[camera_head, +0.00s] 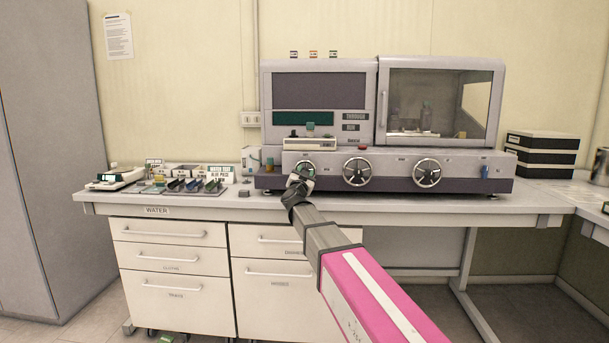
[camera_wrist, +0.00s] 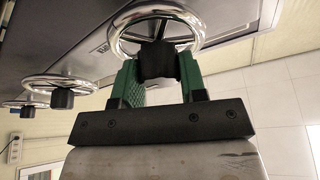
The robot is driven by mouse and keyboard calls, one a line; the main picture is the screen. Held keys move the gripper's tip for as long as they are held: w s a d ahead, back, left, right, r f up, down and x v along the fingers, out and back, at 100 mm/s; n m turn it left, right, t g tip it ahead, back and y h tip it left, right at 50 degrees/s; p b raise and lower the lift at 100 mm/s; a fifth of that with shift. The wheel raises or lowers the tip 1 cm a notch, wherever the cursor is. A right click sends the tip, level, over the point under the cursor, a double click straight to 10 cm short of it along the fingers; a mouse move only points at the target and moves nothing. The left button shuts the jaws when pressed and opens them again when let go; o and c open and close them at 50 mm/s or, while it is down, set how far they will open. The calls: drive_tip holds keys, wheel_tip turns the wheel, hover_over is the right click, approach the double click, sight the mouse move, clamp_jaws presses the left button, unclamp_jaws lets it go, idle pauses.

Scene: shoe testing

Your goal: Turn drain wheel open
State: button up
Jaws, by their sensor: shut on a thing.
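Three chrome hand wheels line the front of the grey machine: the left wheel (camera_head: 307,168), the middle wheel (camera_head: 357,171) and the right wheel (camera_head: 427,173). Their labels are too small to read, so I cannot tell which is marked drain. My gripper (camera_head: 301,178) is at the left wheel and covers its lower left part. In the wrist view, the green fingers of my gripper (camera_wrist: 160,75) are shut on the black hub (camera_wrist: 157,58) of this wheel, one on each side. Its chrome rim (camera_wrist: 116,40) shows beyond the fingers.
The other two wheels show at the left of the wrist view. The machine (camera_head: 275,181) stands on a long bench (camera_head: 400,210). Trays and small items lie on the bench to the left. Black boxes (camera_head: 541,154) are stacked on the right. Drawers (camera_head: 170,256) are below.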

drive_tip(key=shift+m+g+h, duration=0.3)
drive_tip(key=shift+m+h, duration=0.2)
drive_tip(key=shift+m, duration=0.7)
drive_tip(key=o, duration=0.9)
drive_tip(key=shift+s, duration=0.1)
drive_tip(key=v, duration=1)
drive_tip(key=shift+s+a+f, duration=0.1)
drive_tip(key=shift+s+a, duration=0.05)
drive_tip(key=shift+s, duration=0.15)
